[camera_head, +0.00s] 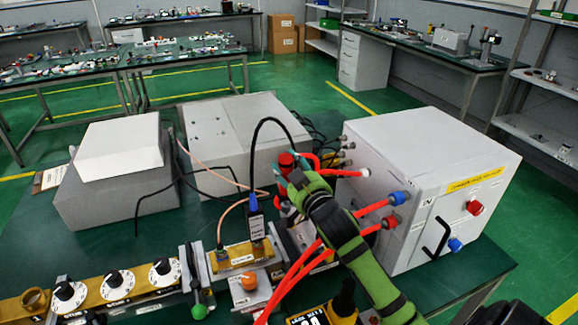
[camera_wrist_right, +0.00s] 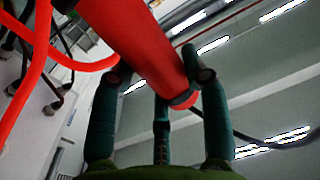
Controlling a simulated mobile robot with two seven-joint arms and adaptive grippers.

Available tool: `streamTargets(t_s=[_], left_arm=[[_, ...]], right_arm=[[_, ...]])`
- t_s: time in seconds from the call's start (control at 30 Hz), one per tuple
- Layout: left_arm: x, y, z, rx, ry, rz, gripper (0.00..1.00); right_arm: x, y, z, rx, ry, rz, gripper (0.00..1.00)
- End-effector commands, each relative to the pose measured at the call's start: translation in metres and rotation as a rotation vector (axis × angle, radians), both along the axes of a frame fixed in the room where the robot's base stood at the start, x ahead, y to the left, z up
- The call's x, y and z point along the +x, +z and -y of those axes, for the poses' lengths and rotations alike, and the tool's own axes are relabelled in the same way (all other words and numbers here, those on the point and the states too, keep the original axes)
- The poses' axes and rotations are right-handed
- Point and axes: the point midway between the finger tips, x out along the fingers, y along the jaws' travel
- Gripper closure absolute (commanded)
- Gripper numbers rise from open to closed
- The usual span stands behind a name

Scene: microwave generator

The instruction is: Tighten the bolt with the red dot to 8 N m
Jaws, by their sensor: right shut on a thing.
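My right gripper (camera_head: 290,174), on a green arm, is over the middle of the bench. Its teal fingers are shut on a red cylindrical thing (camera_head: 286,162). The right wrist view shows this red cylinder (camera_wrist_right: 140,45) slanting between the fingertips (camera_wrist_right: 162,82), with a dark ring near its lower end. I cannot tell what it is, or what it touches. A bolt with a red dot cannot be made out; the gripper and hoses hide part of the assembly (camera_head: 302,236) below. My left gripper is not in view.
A grey cabinet (camera_head: 405,165) with red hoses (camera_head: 372,208) stands close to the right of my arm. A brass waveguide block (camera_head: 233,258) with a black cable and a row of dials (camera_head: 120,285) are at the front left. Grey boxes (camera_head: 110,190) stand behind.

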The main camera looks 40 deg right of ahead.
Motion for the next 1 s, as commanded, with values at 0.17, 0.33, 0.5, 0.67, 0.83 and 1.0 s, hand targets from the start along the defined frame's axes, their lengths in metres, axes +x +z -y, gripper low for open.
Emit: streamTargets(t_s=[0.17,0.33,0.5,0.67,0.83,1.0], left_arm=[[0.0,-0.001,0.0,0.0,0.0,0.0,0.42],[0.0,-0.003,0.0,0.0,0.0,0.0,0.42],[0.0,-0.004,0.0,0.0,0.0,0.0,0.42],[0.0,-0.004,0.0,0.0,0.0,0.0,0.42],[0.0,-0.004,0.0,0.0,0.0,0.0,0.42],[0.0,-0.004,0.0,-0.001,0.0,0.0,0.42]], right_arm=[[0.0,-0.001,0.0,-0.001,0.0,0.005,0.93],[0.0,-0.003,0.0,-0.001,0.0,0.006,0.93],[0.0,-0.006,0.0,-0.001,0.0,0.004,0.93],[0.0,-0.008,0.0,0.001,0.0,0.002,0.93],[0.0,-0.009,0.0,0.001,0.0,-0.001,0.93],[0.0,-0.01,0.0,0.003,0.0,-0.004,0.93]])
